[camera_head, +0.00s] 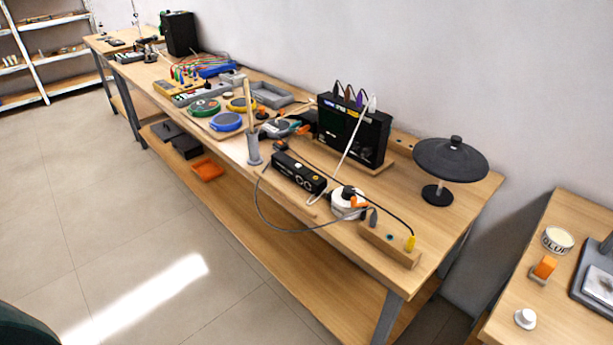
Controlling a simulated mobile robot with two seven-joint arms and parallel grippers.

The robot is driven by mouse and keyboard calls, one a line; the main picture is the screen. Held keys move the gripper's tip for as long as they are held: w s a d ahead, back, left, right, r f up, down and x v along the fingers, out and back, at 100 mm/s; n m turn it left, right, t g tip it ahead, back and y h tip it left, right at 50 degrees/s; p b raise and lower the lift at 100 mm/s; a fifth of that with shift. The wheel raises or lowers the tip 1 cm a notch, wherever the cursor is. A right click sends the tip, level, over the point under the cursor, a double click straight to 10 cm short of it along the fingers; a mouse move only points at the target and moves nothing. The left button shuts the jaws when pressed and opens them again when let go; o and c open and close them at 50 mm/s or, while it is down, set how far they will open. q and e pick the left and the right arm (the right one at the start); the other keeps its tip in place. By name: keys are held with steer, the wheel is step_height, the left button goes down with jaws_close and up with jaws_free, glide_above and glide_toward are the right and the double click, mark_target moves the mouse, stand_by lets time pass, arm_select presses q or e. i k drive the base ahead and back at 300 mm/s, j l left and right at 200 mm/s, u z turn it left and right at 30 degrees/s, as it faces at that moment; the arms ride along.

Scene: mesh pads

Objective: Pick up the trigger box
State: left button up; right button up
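No label names the trigger box, so I cannot tell for sure which thing it is. A small long black box (298,173) with light markings lies near the front edge of the long wooden workbench (455,200). A cable runs by it. A larger black upright unit (352,131) with a coloured strip and several plugs on top stands behind it on a wooden base. Neither of my grippers is in view.
A round black pad (450,160) on a stand is at the bench's right end. A white round device (347,202) and a wooden block with jacks (388,245) sit near the front. A second table (570,300) is at right. The floor (160,250) at left is clear.

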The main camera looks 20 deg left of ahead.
mark_target(312, 181)
steer(key=z, duration=1.6)
steer(key=k+j+z, duration=0.1)
steer(key=j+z, duration=0.15)
steer(key=j, duration=0.2)
steer(key=k+j+z, duration=0.25)
steer(key=j, duration=0.15)
steer(key=k+j, duration=0.1)
steer(key=j, duration=0.25)
steer(key=k+j, duration=0.1)
steer(key=j, duration=0.25)
steer(key=k+j, duration=0.1)
steer(key=j, duration=0.25)
